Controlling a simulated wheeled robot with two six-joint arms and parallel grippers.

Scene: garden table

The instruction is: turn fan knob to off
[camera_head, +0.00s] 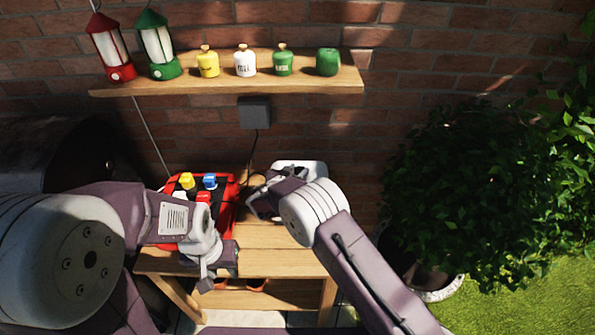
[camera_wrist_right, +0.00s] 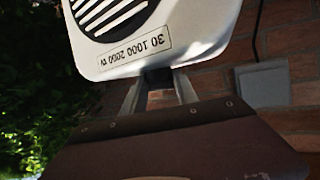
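The fan (camera_head: 298,167) is a white box on the wooden table, partly hidden by my right arm in the head view. In the right wrist view the white fan body (camera_wrist_right: 195,42) appears upside down, with a black grille and a label. A dark grey knob-like part (camera_wrist_right: 158,77) sits at its edge near the label. My right gripper (camera_wrist_right: 160,88) has its fingertips on both sides of this part, seemingly touching it. In the head view, my right gripper (camera_head: 262,203) is at the fan's left side. My left gripper (camera_head: 207,279) hangs near the table's front edge, apart from the fan; its opening is unclear.
A red crate (camera_head: 228,208) with yellow, blue and red items stands left of the fan. A wall shelf (camera_head: 225,84) holds two lanterns and several jars. A grey wall box (camera_head: 255,112) has a cable hanging down. A bush (camera_head: 460,185) is at right.

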